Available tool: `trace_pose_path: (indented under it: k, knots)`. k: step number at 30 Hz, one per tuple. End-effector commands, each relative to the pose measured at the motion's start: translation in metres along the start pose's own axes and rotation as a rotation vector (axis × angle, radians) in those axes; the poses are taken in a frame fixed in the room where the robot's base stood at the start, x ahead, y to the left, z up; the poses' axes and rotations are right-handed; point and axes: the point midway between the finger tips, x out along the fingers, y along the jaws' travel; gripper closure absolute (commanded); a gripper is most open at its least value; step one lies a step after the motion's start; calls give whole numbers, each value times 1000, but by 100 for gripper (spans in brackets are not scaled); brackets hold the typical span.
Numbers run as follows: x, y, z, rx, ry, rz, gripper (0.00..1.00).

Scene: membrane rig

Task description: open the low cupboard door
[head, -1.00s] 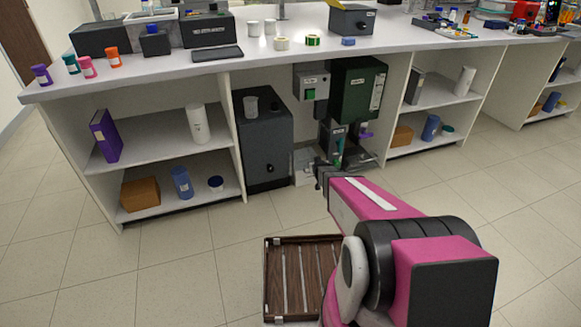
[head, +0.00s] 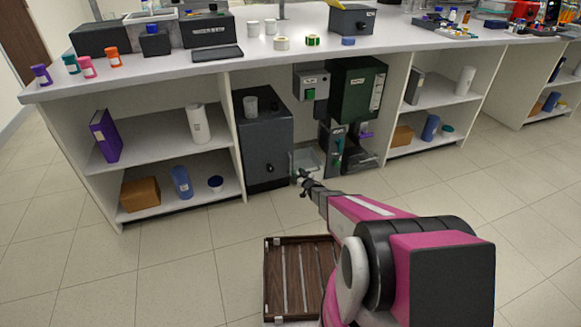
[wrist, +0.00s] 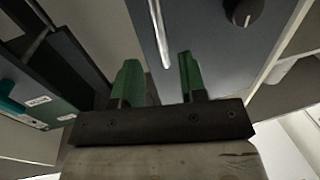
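The low cupboard (head: 262,140) is a dark grey box under the bench, with a round dark knob (head: 270,168) on its front. Its door looks shut. In the wrist view its grey front (wrist: 205,35) carries a pale bar handle (wrist: 160,35) and the knob (wrist: 243,12). My gripper (head: 304,178) is just right of the cupboard's lower front in the head view. In the wrist view my gripper (wrist: 158,80) has two green fingers apart, with nothing between the tips. The bar handle lies beyond the gap, apparently apart from the fingers.
Green and grey equipment (head: 357,90) stands right of the cupboard under the bench (head: 250,60). Open shelves (head: 150,140) are on its left. A brown slatted tray (head: 268,285) lies on the floor beside my arm.

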Motion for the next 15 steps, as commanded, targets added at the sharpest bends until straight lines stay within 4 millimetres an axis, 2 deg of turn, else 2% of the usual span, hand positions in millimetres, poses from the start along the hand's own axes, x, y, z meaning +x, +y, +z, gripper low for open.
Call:
trace_pose_path:
  k: [1, 9, 15]
  knots:
    - [11, 1, 1, 0, 1, 0, 62]
    - [59, 1, 2, -1, -1, 0, 62]
    - [79, 0, 1, -1, -1, 0, 62]
